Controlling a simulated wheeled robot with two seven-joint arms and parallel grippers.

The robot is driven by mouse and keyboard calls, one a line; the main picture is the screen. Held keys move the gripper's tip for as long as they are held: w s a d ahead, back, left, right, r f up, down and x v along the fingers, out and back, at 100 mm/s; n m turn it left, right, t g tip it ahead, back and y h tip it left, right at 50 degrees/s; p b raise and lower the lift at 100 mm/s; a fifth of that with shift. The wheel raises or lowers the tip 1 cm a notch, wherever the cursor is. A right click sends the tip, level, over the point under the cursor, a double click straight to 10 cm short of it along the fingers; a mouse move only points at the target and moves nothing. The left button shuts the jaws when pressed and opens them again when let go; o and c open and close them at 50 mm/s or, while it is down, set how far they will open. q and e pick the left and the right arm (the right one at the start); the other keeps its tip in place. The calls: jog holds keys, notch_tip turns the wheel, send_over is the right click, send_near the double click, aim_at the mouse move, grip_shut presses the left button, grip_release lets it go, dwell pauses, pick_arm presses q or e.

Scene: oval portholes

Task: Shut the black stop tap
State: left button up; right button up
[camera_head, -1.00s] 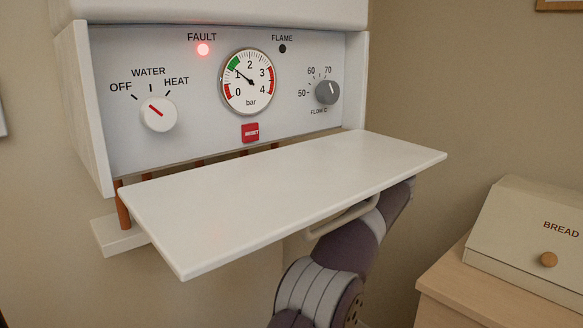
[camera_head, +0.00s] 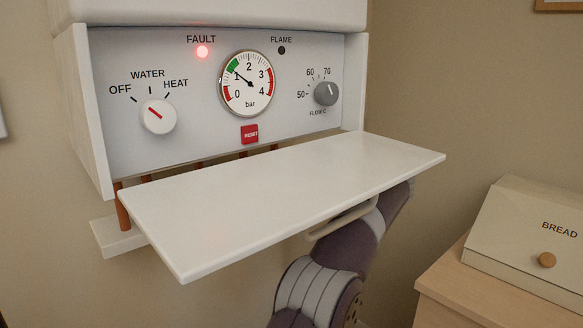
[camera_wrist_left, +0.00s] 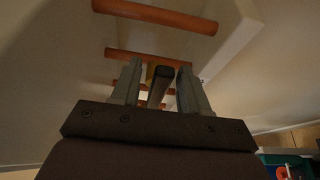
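The black stop tap shows in the left wrist view as a dark lever (camera_wrist_left: 160,84), with a bit of brass beside its far end, in front of copper pipes. My left gripper (camera_wrist_left: 160,80) has one finger on each side of the lever. Narrow gaps seem to show between the fingers and the lever, so it looks open around it. Whether either finger touches is hard to tell. In the head view the tap and my left gripper are hidden under the lowered white flap (camera_head: 285,205), with my arm reaching up beneath it. My right gripper is in neither view.
The boiler panel (camera_head: 130,65) carries a lit fault lamp (camera_head: 202,51), a pressure gauge (camera_head: 247,83), a water knob (camera_head: 157,115), a flow knob (camera_head: 326,93) and a red reset button (camera_head: 249,134). A copper pipe (camera_wrist_left: 160,58) crosses above the gripper. A bread box (camera_head: 530,235) stands right.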

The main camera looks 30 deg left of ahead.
pick_arm(q)
jog(key=w+d+p, duration=0.1)
jog(key=d+p, duration=0.2)
jog(key=d, duration=0.9)
jog(key=shift+w+d+p, duration=0.2)
jog(key=shift+d+p, duration=0.1)
jog(key=shift+p, duration=0.05)
